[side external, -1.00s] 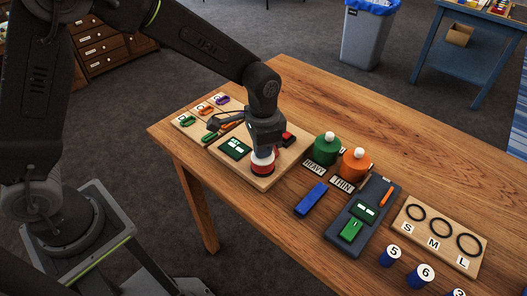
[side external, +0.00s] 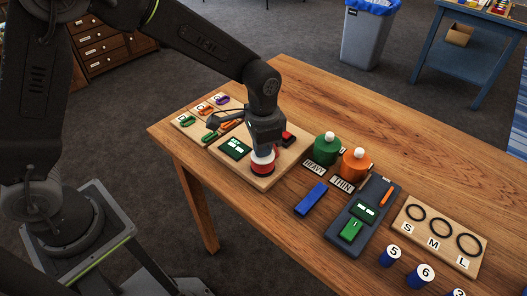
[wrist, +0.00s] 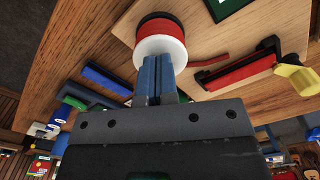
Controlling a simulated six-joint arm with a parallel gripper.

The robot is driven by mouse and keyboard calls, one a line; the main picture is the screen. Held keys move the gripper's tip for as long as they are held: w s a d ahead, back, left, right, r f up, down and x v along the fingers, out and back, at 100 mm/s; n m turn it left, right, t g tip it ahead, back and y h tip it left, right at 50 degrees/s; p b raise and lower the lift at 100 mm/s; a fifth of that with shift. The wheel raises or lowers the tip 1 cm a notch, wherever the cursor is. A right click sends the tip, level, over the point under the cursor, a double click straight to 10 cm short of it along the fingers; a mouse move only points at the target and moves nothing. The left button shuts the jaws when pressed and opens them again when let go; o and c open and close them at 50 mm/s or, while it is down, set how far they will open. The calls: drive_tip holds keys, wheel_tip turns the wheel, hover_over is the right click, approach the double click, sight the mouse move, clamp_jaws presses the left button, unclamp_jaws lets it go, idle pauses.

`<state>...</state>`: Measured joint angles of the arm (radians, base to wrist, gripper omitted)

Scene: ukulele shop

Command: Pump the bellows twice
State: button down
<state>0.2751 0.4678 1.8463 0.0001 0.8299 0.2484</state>
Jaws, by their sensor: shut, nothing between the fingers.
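The bellows (side external: 263,168) look like a short red round body with a white top, standing upright on a light wooden board (side external: 262,183). In the wrist view, the red body (wrist: 160,28) and white disc (wrist: 160,48) are just beyond my fingertips. My gripper (side external: 262,149) points down directly over the white top, with its fingers shut together and empty. The fingertips (wrist: 158,60) overlap the white disc; whether they press on it or sit just above it, I cannot tell. My gripper hides part of the top.
The board also carries a green display panel (side external: 235,148) and a red-and-black piece (side external: 288,138). A green bottle (side external: 326,150) and an orange bottle (side external: 355,165) stand to the right, near a blue bar (side external: 311,199) and a dark grey device (side external: 345,240). The table's back right is clear.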

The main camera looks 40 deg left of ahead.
drive_tip(key=shift+r, duration=2.9)
drive_tip(key=s+a+r+n+t, duration=0.3)
drive_tip(key=s+a+r, duration=0.4)
drive_tip(key=s+r, duration=0.25)
drive_tip(key=s+a+r+n+t, duration=0.1)
drive_tip(key=s+a+n+t, duration=0.1)
drive_tip(key=s, duration=0.7)
drive_tip(key=shift+s+a+r+n+t, duration=0.2)
drive_tip(key=shift+s+a+n+t, duration=0.25)
drive_tip(key=shift+a, duration=0.75)
drive_tip(key=shift+w, duration=0.2)
